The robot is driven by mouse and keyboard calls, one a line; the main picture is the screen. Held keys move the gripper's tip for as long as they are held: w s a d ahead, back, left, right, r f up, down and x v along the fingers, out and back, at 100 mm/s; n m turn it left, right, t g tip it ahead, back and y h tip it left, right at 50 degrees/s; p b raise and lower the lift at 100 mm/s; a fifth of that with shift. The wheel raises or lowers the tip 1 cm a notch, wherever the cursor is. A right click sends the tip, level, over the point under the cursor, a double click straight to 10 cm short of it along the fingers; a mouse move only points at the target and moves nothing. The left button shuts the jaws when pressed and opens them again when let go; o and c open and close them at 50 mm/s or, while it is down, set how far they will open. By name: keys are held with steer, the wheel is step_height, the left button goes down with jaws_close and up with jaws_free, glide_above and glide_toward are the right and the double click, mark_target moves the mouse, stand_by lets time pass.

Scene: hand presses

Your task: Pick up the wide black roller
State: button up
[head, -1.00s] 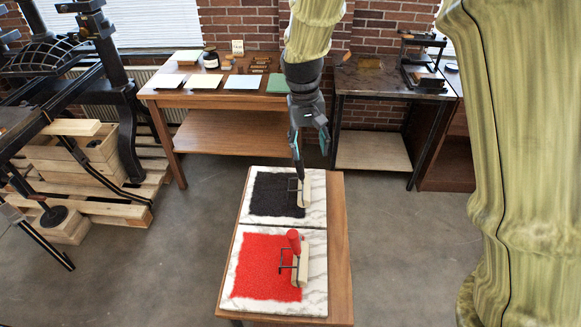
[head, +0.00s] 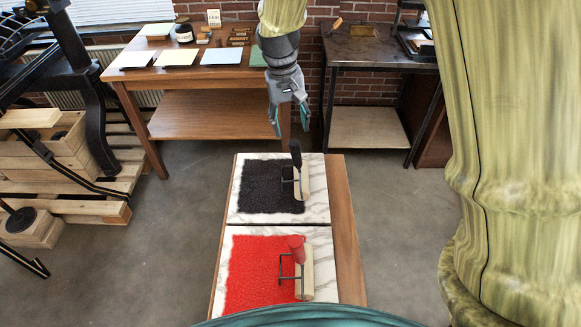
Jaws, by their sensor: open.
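The wide black roller (head: 296,155) stands on the far marble slab (head: 317,205), at the right edge of a black ink patch (head: 268,188). Its black handle points up, and its pale roller and thin dark frame show below. My gripper (head: 291,131) is open and empty, pointing down. In the picture it appears just above the black handle, with a gap between them. I cannot tell its exact height or depth from this single view.
A red-handled roller (head: 297,249) stands on the near slab beside a red ink patch (head: 258,270). The slabs lie on a small wooden table (head: 349,235). A wooden table (head: 135,80) with papers and a dark metal table (head: 385,68) stand behind.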

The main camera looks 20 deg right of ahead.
mark_target(295, 150)
steer(key=shift+s+d+f+p, duration=0.1)
steer(key=shift+f+p, duration=0.15)
steer(key=shift+f, duration=0.65)
steer(key=shift+d+f+p, duration=0.15)
steer(key=shift+f+p, duration=0.15)
steer(key=shift+f, duration=0.6)
steer(key=shift+s+d+f+p, duration=0.1)
steer(key=shift+f+p, duration=0.15)
steer(key=shift+f, duration=0.65)
steer(key=shift+d+f+p, duration=0.15)
steer(key=shift+f+p, duration=0.5)
steer(key=shift+f, duration=0.65)
steer(key=shift+d+f+p, duration=0.15)
steer(key=shift+f+p, duration=0.5)
steer(key=shift+f, duration=0.6)
